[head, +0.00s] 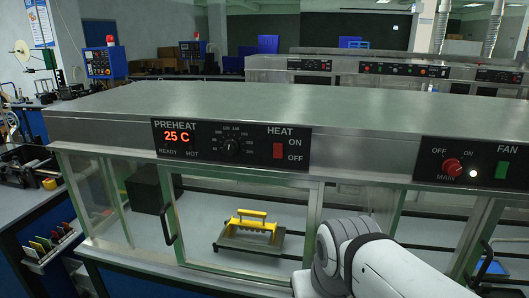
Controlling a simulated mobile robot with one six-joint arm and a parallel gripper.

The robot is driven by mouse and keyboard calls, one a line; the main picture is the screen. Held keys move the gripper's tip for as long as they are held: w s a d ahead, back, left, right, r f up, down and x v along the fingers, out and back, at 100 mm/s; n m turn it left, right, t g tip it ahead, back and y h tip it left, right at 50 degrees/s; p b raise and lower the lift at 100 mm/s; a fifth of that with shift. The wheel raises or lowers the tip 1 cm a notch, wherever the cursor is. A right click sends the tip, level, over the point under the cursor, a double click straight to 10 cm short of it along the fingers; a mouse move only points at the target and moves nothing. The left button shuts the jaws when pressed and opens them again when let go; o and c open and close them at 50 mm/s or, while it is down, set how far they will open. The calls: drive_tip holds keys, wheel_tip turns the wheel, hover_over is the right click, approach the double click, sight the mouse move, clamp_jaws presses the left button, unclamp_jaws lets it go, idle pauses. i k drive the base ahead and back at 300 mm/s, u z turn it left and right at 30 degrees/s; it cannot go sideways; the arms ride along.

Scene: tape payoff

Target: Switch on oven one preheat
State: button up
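The oven's preheat panel (232,143) is on the front edge of the metal hood. Its red display (177,137) reads 25 C, above the words READY and HOT. A black dial (229,148) with a number scale sits right of the display. A red HEAT rocker switch (278,151) sits beside the labels ON and OFF; I cannot tell which way it is pressed. Part of my white arm shows at the bottom, below and right of this panel. My gripper is not in view.
Glass doors with a black handle (168,224) front the oven. A yellow-handled tray (249,237) is inside.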

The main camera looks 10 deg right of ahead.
sight(277, 147)
drive_tip(key=z, duration=1.45)
drive_tip(key=k, duration=1.2)
drive_tip(key=u, duration=1.3)
drive_tip(key=i, duration=1)
